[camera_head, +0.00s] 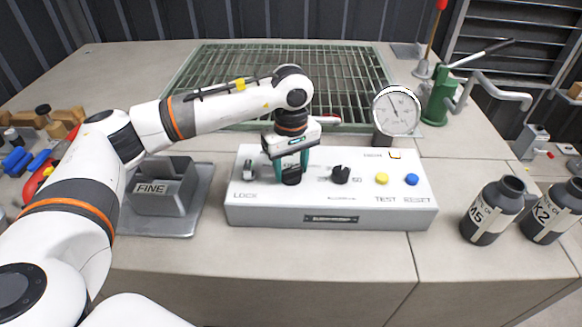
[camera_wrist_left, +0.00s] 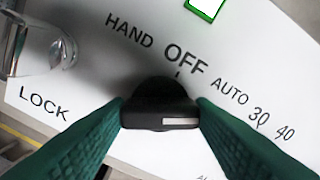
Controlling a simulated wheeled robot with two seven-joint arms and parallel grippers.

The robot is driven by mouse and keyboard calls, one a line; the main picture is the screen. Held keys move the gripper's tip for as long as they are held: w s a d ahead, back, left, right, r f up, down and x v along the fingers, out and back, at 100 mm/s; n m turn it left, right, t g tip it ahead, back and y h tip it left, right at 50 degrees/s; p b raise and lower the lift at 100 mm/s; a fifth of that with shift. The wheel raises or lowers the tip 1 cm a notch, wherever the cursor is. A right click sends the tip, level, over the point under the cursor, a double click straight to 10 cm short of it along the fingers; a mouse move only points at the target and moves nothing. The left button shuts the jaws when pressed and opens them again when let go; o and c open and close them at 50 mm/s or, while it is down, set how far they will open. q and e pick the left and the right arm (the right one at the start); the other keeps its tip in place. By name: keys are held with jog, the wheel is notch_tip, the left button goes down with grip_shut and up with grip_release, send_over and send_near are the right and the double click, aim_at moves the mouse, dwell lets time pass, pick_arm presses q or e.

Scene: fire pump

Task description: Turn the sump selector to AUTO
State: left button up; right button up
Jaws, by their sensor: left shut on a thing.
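The sump selector is a black knob (camera_wrist_left: 160,105) on a light grey control box (camera_head: 290,214). In the left wrist view, the labels HAND, OFF and AUTO run in an arc above and to the right of it. A white mark (camera_wrist_left: 182,121) shows on the right half of its front face; I cannot tell for sure which label it points to. My left gripper (camera_head: 290,168) reaches down onto the knob from above. Its two green fingers (camera_wrist_left: 160,118) are shut on the knob, one at each side. The knob's lower part shows in the head view (camera_head: 291,178). My right gripper is not in view.
On the box, a second black knob (camera_head: 341,174), a yellow button (camera_head: 382,178) and a blue button (camera_head: 412,179) are right of the selector. A clear cover (camera_wrist_left: 40,40) near LOCK is on its left. A gauge (camera_head: 397,111) stands behind; dark bottles (camera_head: 488,212) stand right.

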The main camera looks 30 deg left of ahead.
aim_at(291, 169)
pick_arm(q)
jog(key=shift+r, duration=0.15)
jog(key=o, duration=1)
notch_tip(291, 169, up, 12)
jog(key=shift+f+b, duration=0.1)
jog(key=shift+b, duration=0.4)
